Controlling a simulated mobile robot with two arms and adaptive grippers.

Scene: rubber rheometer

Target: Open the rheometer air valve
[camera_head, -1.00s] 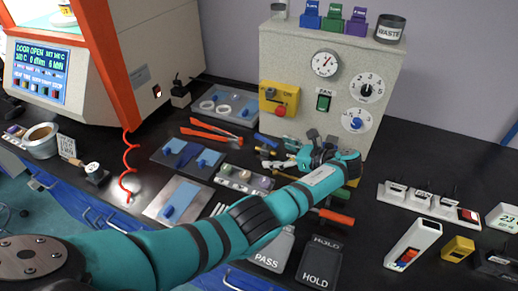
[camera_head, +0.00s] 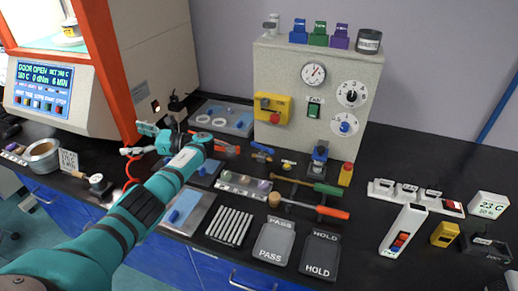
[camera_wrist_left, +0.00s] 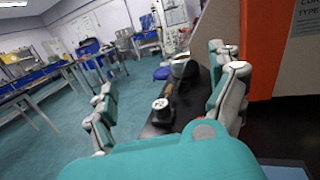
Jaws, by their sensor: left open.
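My left gripper (camera_head: 138,140) is open and empty in the head view, beside the lower right corner of the rheometer (camera_head: 110,75). In the left wrist view its fingers (camera_wrist_left: 165,98) stand apart with nothing between the tips. A small black fitting with a lever (camera_head: 177,101) stands at the rheometer's right side, just beyond my gripper. A blue-handled fitting with brass parts (camera_head: 262,149) lies on the bench before the grey panel box. I cannot tell for sure which is the air valve. My right gripper is not in view.
The grey panel box (camera_head: 330,130) stands at the back. Trays, tools, and PASS (camera_head: 273,242) and HOLD (camera_head: 320,252) plates crowd the middle bench. A grey cup (camera_head: 42,157) and a knobbed stamp (camera_head: 98,183) lie to the left, near the front edge.

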